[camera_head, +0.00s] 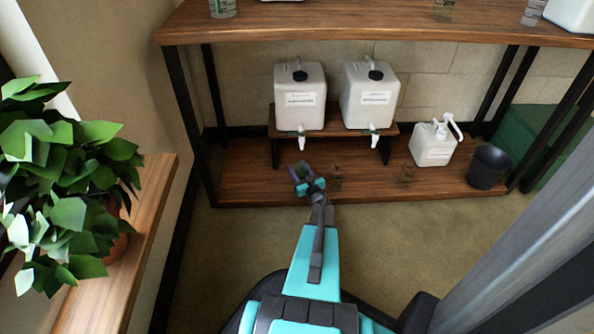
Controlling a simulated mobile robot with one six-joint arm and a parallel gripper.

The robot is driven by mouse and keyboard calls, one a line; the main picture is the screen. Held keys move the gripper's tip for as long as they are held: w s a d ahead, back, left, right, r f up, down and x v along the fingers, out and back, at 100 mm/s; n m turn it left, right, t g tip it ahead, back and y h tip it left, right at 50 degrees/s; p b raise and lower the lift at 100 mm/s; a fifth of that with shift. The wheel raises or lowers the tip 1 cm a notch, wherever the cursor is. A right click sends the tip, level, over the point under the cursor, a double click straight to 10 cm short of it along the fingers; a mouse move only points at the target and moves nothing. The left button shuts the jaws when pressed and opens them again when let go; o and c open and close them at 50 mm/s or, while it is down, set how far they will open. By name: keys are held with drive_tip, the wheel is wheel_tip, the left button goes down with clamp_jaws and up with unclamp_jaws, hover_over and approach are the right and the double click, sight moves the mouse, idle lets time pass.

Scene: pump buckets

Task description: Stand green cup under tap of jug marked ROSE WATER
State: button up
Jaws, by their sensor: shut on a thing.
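Two white jugs with black caps, a left jug (300,82) and a right jug (368,113), stand on a small raised wooden stand (335,130) on the lower shelf. Each has a white label too small to read, so I cannot tell which says ROSE WATER. The left jug's tap (301,129) and the right jug's tap (374,127) hang over the stand's front edge. My gripper (307,181) is shut on a small cup-like thing, apparently the green cup (300,169), in front of and below the left tap. My gripper hides part of it.
A white pump container (433,145) and a dark bucket (487,168) stand at the right. A potted plant (65,190) is at the left.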

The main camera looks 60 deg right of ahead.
drive_tip(key=shift+f, duration=0.2)
drive_tip(key=o, duration=1.1)
drive_tip(key=shift+r, duration=0.1)
drive_tip(key=shift+r, duration=0.2)
drive_tip(key=p+v, duration=0.3)
drive_tip(key=v, duration=0.9)
drive_tip(key=shift+f+p, duration=0.15)
drive_tip(key=shift+p, duration=0.25)
drive_tip(key=shift+d, duration=0.1)
drive_tip(key=shift+s, duration=0.15)
